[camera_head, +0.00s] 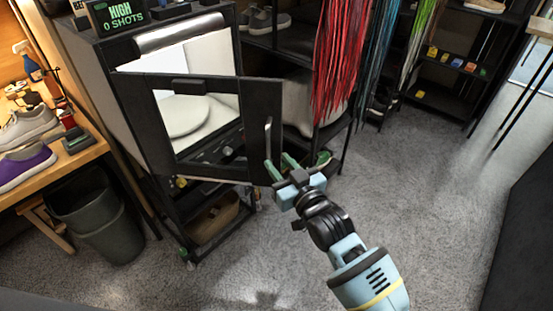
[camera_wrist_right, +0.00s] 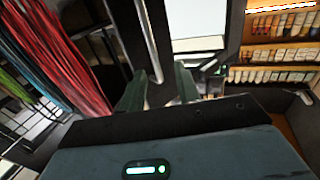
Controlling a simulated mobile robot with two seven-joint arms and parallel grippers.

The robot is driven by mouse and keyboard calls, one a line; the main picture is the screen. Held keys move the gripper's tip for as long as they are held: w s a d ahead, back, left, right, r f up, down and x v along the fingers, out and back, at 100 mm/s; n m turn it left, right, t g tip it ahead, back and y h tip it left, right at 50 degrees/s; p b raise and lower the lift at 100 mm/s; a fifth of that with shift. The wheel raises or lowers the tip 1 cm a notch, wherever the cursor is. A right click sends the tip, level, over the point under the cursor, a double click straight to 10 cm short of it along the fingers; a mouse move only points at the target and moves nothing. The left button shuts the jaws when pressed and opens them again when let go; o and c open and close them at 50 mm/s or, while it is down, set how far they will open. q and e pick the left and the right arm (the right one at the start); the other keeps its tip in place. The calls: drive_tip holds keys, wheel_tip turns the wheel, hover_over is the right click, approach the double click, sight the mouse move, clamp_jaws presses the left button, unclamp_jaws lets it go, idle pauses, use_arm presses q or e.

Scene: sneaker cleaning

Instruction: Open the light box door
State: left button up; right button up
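The light box (camera_head: 124,97) is a black cabinet with a lit white interior at the upper left. Its black-framed door (camera_head: 255,95) has a window and appears to stand partly open, its right edge out past the box. A slim metal handle (camera_head: 268,134) runs upright near that edge. My right gripper (camera_head: 280,167) is at the handle's lower end, its green fingers apart. In the right wrist view the handle (camera_wrist_right: 148,38) comes down between the spread fingertips (camera_wrist_right: 158,88); contact cannot be told. My left gripper is not in view.
A wooden bench (camera_head: 70,165) with sneakers stands at the left, a grey bin (camera_head: 108,232) beside it. Red laces (camera_head: 338,60) hang from a black rack right of the door. The grey carpet (camera_head: 430,190) is clear at the right.

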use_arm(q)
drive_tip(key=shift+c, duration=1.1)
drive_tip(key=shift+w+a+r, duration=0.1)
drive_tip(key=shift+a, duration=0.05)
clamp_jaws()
use_arm(e)
drive_tip(key=s+d+f+m+g+h, duration=0.1)
drive_tip(key=s+d+f+m+h, duration=0.1)
drive_tip(key=s+d+f, duration=0.55)
drive_tip(key=s+d+f+m+g+h, duration=0.1)
drive_tip(key=s+d+f+m+h, duration=0.25)
drive_tip(key=f, duration=0.65)
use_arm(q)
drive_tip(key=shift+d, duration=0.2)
use_arm(e)
drive_tip(key=s+d+f+g+h, duration=0.1)
drive_tip(key=s+d+f, duration=0.2)
drive_tip(key=s, duration=0.4)
drive_tip(key=s+d+f+g+h, duration=0.1)
drive_tip(key=s+d+f, duration=0.2)
drive_tip(key=s+d, duration=0.3)
drive_tip(key=s+d+f+g+h, duration=0.1)
drive_tip(key=s+d+f, duration=0.2)
drive_tip(key=s, duration=0.6)
drive_tip(key=shift+s+d+f+g, duration=0.4)
drive_tip(key=shift+d, duration=0.25)
